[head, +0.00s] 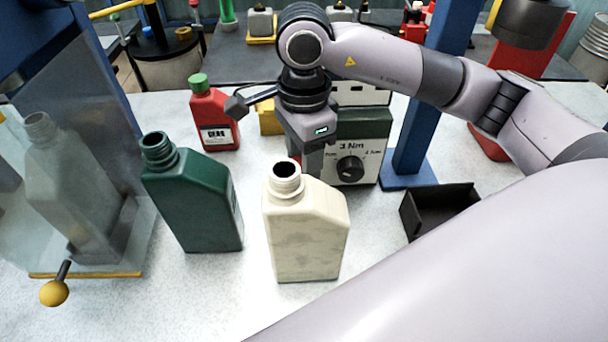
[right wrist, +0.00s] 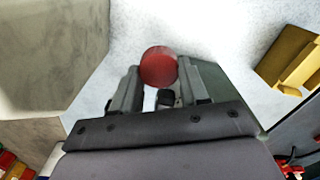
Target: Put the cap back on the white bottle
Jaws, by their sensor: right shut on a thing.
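The white bottle (head: 305,235) stands upright on the bench in the head view, its threaded neck (head: 286,180) open and bare. A large pale surface at the left of the right wrist view (right wrist: 45,50) looks like its side. My right gripper (head: 312,158) points down just behind and to the right of the neck, apart from it as far as I can tell. In the right wrist view its two fingers (right wrist: 165,92) are shut on a round red cap (right wrist: 158,66). My left gripper is not in view.
An open green bottle (head: 195,200) stands left of the white one. A red bottle (head: 215,120) with a green cap is farther back. A dial box (head: 362,150) stands close behind my gripper. A black tray (head: 440,210) is right; a clear guard (head: 100,130) is left.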

